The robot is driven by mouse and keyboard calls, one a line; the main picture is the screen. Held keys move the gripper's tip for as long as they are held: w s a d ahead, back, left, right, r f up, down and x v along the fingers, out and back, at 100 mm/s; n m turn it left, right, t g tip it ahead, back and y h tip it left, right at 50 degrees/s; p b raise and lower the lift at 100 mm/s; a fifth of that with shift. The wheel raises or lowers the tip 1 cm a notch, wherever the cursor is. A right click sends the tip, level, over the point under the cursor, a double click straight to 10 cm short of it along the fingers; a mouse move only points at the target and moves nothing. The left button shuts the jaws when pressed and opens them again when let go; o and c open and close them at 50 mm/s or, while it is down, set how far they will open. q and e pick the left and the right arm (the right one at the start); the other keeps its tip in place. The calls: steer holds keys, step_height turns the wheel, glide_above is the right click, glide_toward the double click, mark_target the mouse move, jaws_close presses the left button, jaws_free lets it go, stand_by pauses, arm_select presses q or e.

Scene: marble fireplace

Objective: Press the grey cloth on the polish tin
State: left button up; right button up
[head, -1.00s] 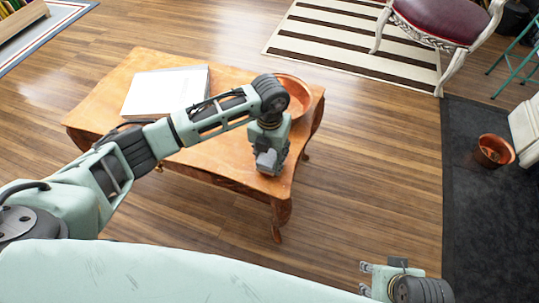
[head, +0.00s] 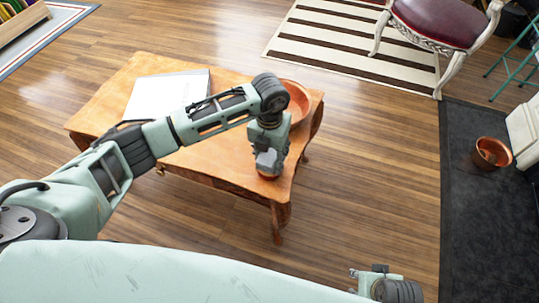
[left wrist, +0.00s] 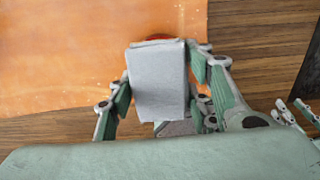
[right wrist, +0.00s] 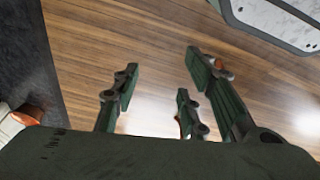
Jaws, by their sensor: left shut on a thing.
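The grey cloth (left wrist: 158,82) is a folded pad between the fingers of my left gripper (left wrist: 158,75), which is shut on it. In the head view, my left gripper (head: 268,162) is low over the front right corner of the table. The polish tin (head: 268,177) shows as a thin reddish edge right under it. In the left wrist view, only the tin's reddish rim (left wrist: 158,39) shows past the cloth, which hides the rest. I cannot tell whether cloth and tin touch. My right gripper (right wrist: 160,75) is open and empty, away from the table above the floor.
The wooden table (head: 215,155) also bears a white book or sheet (head: 165,92) at the back left and a brown bowl (head: 300,98) behind my left gripper. A copper pot (head: 491,153) stands on the dark hearth. Open floor (head: 370,160) lies between.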

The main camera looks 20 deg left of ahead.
mark_target(270, 154)
arm_select(q)
steer(key=shift+r+p, duration=0.75)
steer(key=shift+r, duration=0.35)
steer(key=shift+r+p, duration=0.6)
steer(key=shift+r, duration=0.15)
steer(key=shift+r+p, duration=0.3)
steer(key=shift+r, duration=0.1)
arm_select(e)
steer(key=s+f, duration=0.4)
steer(key=f, duration=0.7)
steer(key=shift+s+d+g, duration=0.3)
steer(key=shift+s, duration=0.1)
